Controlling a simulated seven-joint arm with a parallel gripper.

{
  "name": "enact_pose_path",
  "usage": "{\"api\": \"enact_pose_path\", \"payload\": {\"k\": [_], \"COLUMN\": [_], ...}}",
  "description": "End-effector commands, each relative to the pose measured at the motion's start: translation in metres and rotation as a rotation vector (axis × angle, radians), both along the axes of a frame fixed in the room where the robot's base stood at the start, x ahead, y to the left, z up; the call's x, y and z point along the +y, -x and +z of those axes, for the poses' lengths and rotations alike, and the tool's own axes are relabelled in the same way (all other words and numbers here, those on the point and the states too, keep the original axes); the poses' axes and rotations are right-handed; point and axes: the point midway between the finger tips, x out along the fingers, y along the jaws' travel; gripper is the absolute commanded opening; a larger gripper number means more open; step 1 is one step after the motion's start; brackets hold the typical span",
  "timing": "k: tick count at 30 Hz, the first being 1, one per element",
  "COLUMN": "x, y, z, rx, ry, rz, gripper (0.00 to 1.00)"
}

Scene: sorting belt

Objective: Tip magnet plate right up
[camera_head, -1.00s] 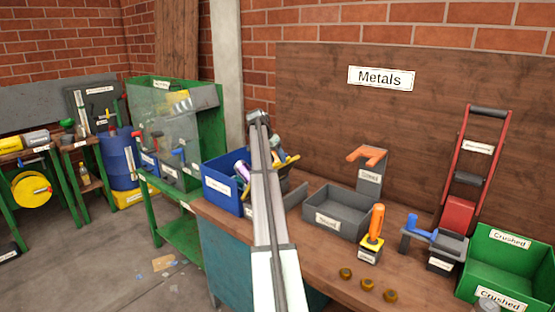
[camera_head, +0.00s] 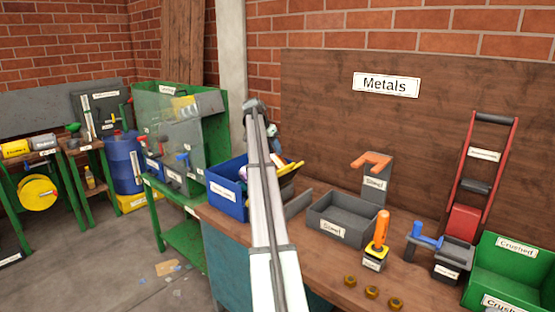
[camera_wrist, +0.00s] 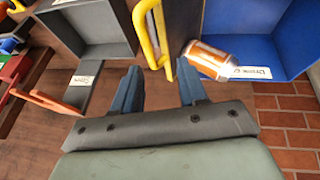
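No label I can read names the magnet plate, so I cannot tell for certain which part it is. A yellow handle (camera_wrist: 148,30) stands between the grey tray and the blue bin in the wrist view; part of it shows beside my arm in the head view (camera_head: 291,169). My gripper (camera_wrist: 160,66) is open, its two blue fingers apart with the handle's lower end near the gap. I see nothing clamped between them. My arm hides the gripper in the head view. A grey plate (camera_head: 376,192) labelled Steel, with an orange handle (camera_head: 371,162), stands behind the grey tray.
The grey tray (camera_head: 328,229) is on the bench. The blue bin (camera_head: 226,193) is left of it; an orange-and-white can (camera_wrist: 206,60) lies at its edge in the wrist view. An orange-handled tool (camera_head: 380,231), several brass nuts (camera_head: 371,291) and a green Crushed bin (camera_head: 515,270) are right.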

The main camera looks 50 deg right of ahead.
Motion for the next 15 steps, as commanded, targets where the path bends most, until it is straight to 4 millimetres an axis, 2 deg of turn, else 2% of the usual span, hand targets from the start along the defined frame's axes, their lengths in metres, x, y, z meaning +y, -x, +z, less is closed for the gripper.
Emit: {"api": "enact_pose_path", "payload": {"k": [1, 6, 15], "x": [0.003, 0.013, 0.021], "y": [-0.002, -0.006, -0.009], "z": [0.011, 0.034, 0.053], "rx": [0.000, 0.001, 0.002], "ry": [0.001, 0.001, 0.002], "rz": [0.000, -0.001, -0.002], "gripper": [0.42, 0.42, 0.42]}}
